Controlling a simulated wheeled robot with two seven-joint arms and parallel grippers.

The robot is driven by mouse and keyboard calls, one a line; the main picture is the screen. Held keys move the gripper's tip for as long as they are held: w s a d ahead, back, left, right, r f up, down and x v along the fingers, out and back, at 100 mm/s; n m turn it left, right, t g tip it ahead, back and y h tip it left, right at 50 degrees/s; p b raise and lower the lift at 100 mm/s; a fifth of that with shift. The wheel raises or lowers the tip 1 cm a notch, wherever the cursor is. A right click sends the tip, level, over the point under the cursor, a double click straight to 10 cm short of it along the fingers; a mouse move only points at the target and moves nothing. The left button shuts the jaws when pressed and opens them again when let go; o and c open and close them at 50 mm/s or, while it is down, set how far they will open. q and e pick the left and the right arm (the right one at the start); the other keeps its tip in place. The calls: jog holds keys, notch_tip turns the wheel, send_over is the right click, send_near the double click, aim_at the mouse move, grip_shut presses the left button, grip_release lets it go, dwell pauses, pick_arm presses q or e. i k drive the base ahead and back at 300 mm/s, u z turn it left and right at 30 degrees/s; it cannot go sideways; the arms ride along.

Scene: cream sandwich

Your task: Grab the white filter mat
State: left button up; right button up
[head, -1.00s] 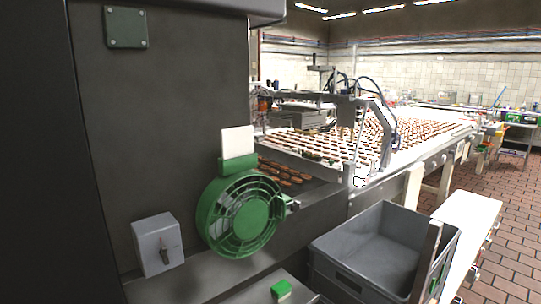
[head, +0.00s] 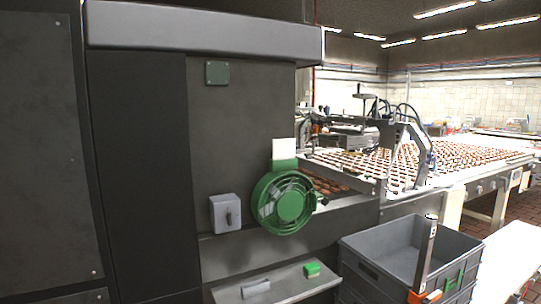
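The white filter mat (head: 285,151) is a flat white square in the head view, left of the conveyor. It stands upright, with its lower edge in or behind the green holder on top of the round green fan housing (head: 287,203). The fan housing is on the front of the dark grey machine.
A grey switch box (head: 225,213) is left of the fan. Below is a metal ledge (head: 282,281) with a green block (head: 312,270). A grey crate (head: 365,262) stands at the lower right; a grey upright piece with orange at its foot overlaps it. The conveyor (head: 440,170) carries many biscuits.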

aim_at(282, 149)
jog(key=u, duration=0.95)
jog(key=i, duration=1.55)
jog(key=z, duration=0.4)
